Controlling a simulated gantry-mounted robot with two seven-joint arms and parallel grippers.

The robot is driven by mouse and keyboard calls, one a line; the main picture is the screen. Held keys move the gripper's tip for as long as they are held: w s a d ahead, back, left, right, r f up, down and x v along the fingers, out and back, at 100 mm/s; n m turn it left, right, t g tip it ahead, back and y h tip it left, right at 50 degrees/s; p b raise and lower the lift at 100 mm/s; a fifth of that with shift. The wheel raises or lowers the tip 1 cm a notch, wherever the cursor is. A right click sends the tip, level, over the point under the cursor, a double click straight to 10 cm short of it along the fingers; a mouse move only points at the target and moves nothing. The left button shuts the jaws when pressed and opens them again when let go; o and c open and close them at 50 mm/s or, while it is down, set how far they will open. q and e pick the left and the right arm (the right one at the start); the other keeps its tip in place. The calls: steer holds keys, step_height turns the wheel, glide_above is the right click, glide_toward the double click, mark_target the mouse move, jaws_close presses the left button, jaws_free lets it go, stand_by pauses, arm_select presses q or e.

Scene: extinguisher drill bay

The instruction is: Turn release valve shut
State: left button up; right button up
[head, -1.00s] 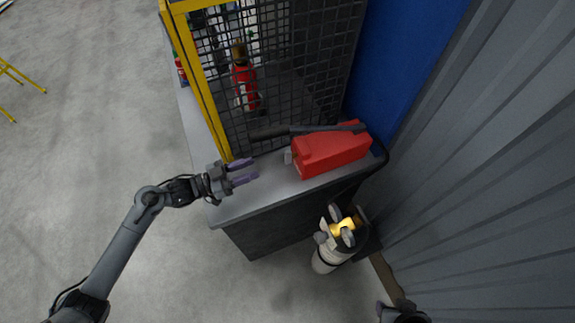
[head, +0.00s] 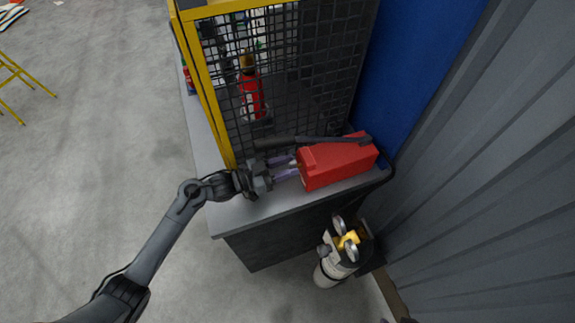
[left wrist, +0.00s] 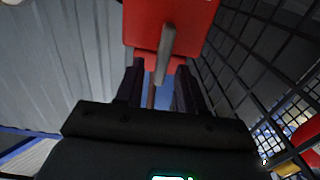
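The red pump-like box (head: 338,163) lies on the grey bench top, with a long black lever (head: 300,141) along its upper side. My left gripper (head: 297,166) is at the box's left end, fingers apart and pointing at it. In the left wrist view the red box (left wrist: 148,22) fills the top, and a grey bar (left wrist: 166,48), which looks like the release valve handle, stands in front of it. The bar's lower end reaches towards the gap between my left fingers (left wrist: 158,88). I cannot tell whether they touch it. My right gripper is out of view.
A yellow-framed mesh cage (head: 290,70) stands on the bench (head: 230,215) behind the gripper, with a red extinguisher (head: 251,97) inside. A pale cylinder with a brass fitting (head: 348,240) stands below the bench's right side.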

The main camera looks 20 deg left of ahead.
arm_select(q)
steer(key=shift+w+d, duration=0.1)
steer(key=shift+d, duration=0.05)
jaws_close()
